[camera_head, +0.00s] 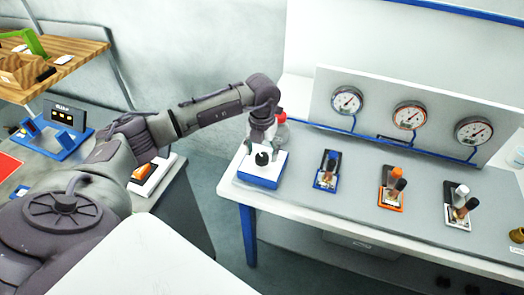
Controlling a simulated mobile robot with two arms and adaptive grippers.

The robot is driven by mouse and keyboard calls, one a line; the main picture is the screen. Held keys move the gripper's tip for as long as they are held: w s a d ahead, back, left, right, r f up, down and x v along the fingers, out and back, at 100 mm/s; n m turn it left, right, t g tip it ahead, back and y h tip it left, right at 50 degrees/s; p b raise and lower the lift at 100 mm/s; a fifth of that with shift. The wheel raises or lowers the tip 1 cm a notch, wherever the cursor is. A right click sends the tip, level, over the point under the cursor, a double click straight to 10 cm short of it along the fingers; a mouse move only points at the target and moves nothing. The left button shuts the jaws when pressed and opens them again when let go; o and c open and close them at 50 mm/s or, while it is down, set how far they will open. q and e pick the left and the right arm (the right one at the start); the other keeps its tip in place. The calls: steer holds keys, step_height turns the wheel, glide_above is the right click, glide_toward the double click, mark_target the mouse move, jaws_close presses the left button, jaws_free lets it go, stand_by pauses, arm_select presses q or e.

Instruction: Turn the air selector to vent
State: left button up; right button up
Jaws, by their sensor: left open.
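A white box with a blue base (258,181) stands at the left end of the grey-topped bench and carries a black knob (262,158). This looks like the air selector; its labels and the knob's setting are too small to read. My left gripper (263,147) points down over the box, open, with its fingers apart near the knob. I cannot tell whether they touch it. My right gripper is not in view.
Blue (327,171), orange (391,189) and white-topped (458,206) valve units stand in a row to the right. Several round gauges sit on a panel behind them. A red-topped item (281,117) is close behind my gripper. A blue stand (53,139) is at left.

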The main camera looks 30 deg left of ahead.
arm_select(q)
steer(key=shift+f, duration=0.85)
